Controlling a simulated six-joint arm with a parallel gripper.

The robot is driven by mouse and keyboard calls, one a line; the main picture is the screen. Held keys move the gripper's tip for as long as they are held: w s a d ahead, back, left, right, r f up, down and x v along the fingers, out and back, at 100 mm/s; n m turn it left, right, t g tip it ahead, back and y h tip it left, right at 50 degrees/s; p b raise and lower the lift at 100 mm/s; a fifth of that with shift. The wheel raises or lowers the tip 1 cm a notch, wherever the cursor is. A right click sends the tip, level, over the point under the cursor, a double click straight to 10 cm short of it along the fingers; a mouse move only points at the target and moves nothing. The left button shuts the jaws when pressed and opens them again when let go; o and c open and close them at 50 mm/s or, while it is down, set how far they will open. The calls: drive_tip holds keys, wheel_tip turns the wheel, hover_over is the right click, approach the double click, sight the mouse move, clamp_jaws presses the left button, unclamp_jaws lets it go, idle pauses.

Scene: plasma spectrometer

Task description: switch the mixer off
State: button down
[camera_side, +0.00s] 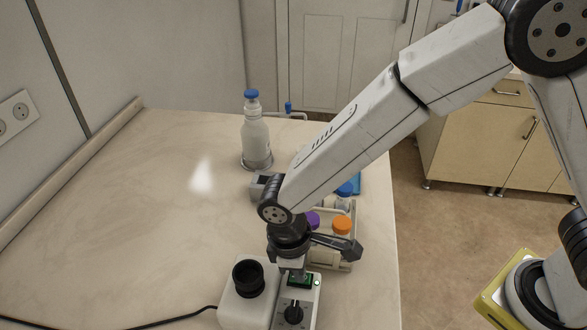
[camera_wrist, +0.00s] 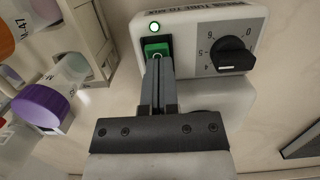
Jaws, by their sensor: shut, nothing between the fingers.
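The mixer (camera_side: 236,314) is a white box at the front of the table, with a black cup-shaped top (camera_side: 248,279). Its panel shows in the wrist view (camera_wrist: 194,20), with a green rocker switch (camera_wrist: 156,49), a lit green lamp (camera_wrist: 154,27) and a black dial knob (camera_wrist: 232,55). My gripper (camera_wrist: 159,64) is shut and empty, with its fingertips at the near edge of the green switch and covering part of it. I cannot tell whether they touch. In the side view my gripper (camera_side: 297,270) points down over the panel.
A rack (camera_side: 349,245) with orange-capped (camera_side: 341,224) and purple-capped bottles stands just behind the mixer, close to my wrist. A blue-capped bottle (camera_side: 256,138) stands farther back. A black cable (camera_side: 170,321) runs left from the mixer. The table's left side is clear.

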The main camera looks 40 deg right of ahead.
sight(291, 278)
drive_tip(key=shift+f, duration=0.3)
wheel_tip(291, 278, up, 14)
drive_tip(key=w+a, duration=0.1)
drive_tip(key=shift+w+a+r, duration=0.25)
drive_tip(key=shift+w, duration=0.05)
drive_tip(key=shift+s, duration=0.1)
idle(0.4)
drive_tip(key=shift+s+d+r, duration=0.1)
drive_tip(key=shift+s, duration=0.15)
drive_tip(key=f, duration=0.4)
drive_tip(key=s+d+f, duration=0.1)
drive_tip(key=f, duration=0.9)
drive_tip(key=shift+s+d, duration=0.25)
drive_tip(key=shift+d, duration=0.05)
drive_tip(key=shift+r, duration=0.1)
